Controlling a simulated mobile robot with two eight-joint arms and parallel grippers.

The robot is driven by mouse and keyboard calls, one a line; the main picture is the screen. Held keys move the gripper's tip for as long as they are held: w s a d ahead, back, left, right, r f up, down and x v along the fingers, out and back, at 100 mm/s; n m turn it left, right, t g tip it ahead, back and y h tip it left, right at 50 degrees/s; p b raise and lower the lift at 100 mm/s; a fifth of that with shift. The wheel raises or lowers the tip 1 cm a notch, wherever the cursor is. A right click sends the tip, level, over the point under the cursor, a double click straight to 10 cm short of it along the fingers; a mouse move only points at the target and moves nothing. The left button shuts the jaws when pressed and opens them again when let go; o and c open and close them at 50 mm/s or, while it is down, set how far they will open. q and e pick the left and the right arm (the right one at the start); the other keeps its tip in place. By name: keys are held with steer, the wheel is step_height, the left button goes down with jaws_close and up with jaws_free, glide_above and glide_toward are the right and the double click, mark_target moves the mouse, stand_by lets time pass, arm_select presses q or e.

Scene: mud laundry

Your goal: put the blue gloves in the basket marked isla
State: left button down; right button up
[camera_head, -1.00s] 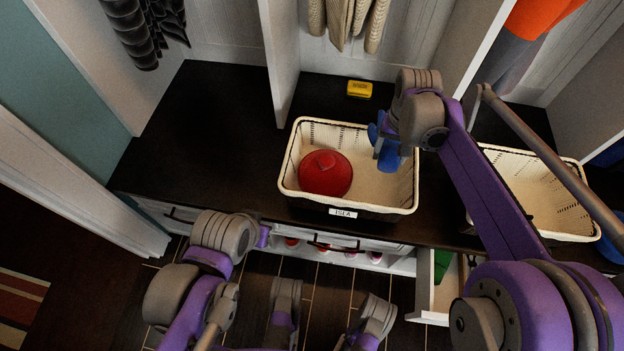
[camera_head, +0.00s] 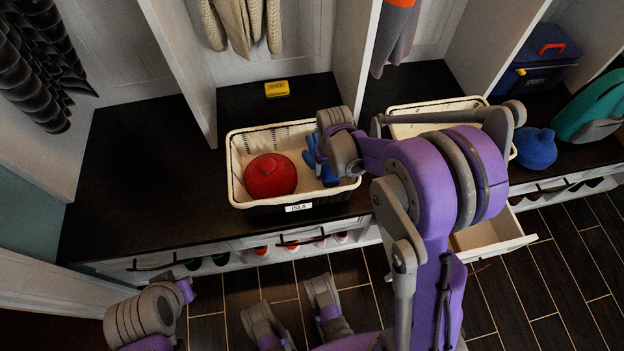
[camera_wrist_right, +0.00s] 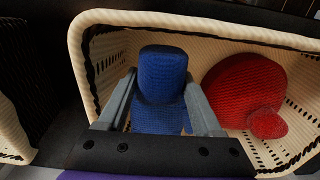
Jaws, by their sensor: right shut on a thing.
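The blue gloves (camera_head: 318,160) are held in my right gripper (camera_head: 322,163), which is shut on them. In the right wrist view the gloves (camera_wrist_right: 162,90) show between the two grey fingers of the gripper (camera_wrist_right: 163,105). The cream basket (camera_head: 237,178) with the ISLA label (camera_head: 298,207) stands on the dark bench. The gloves are over the right part of this basket, beside a red knitted hat (camera_head: 270,176) that lies in it. I cannot tell whether the gloves touch the basket floor. My left arm (camera_head: 150,312) shows at the lower left; its fingers are not clear.
A second cream basket (camera_head: 440,110) stands to the right, partly behind my right arm. A yellow tin (camera_head: 277,89) lies behind the ISLA basket. A blue hat (camera_head: 536,148) and blue box (camera_head: 538,60) sit farther right. An open drawer (camera_head: 490,240) sticks out below the bench.

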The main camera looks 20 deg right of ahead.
steer(key=shift+f+b, duration=0.75)
steer(key=shift+f, duration=2.85)
steer(key=shift+f, duration=0.15)
steer(key=o, duration=1.4)
